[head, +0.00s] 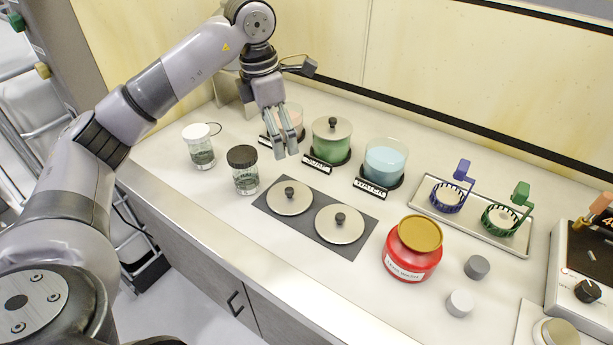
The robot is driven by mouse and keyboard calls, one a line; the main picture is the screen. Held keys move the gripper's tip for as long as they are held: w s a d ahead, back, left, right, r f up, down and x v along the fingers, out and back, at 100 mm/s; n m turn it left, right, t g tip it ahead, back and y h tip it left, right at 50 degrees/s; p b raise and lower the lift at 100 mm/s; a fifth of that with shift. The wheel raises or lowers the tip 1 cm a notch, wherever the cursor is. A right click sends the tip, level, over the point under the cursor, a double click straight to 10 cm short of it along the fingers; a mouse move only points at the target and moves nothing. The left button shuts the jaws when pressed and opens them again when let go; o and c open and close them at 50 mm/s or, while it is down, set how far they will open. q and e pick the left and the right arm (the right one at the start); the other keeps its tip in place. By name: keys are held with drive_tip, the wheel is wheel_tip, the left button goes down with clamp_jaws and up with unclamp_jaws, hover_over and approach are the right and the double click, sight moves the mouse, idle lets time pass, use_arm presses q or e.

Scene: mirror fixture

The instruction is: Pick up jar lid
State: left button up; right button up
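Several lids are in the head view. A black lid (242,156) is on a clear glass jar (246,181), and a white lid (196,131) is on another jar (202,155). A gold lid (419,233) tops a red jar (408,262) with a white label. Two cream lids with dark knobs, the left one (288,203) and the right one (338,228), lie on a dark mat (309,225). My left gripper (286,155) points down above the counter, right of the black-lidded jar, apart from the lids. Its fingers look close together with nothing visible between them. My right gripper is out of view.
Behind stand a pink beaker (292,116), a lidded green beaker (331,144) and a blue beaker (385,163) beside black labels. A metal tray (473,223) holds blue and green baskets.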

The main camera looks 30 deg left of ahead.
use_arm(q)
drive_tip(key=p, duration=0.3)
hover_over(289, 189)
drive_tip(key=f, duration=1.2)
drive_tip(key=shift+s+a, duration=0.1)
drive_tip(key=shift+a, duration=0.1)
drive_tip(key=shift+f, duration=0.15)
drive_tip(key=f+p, duration=0.1)
drive_tip(key=f, duration=0.1)
drive_tip(key=f+p, duration=0.1)
drive_tip(key=f, duration=0.1)
drive_tip(key=shift+d+f, duration=0.2)
drive_tip(key=shift+f, duration=0.25)
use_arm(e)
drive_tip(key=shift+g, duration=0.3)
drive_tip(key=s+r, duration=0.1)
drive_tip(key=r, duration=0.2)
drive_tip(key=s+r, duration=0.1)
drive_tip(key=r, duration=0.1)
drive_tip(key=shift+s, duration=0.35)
use_arm(q)
drive_tip(key=shift+c, duration=0.5)
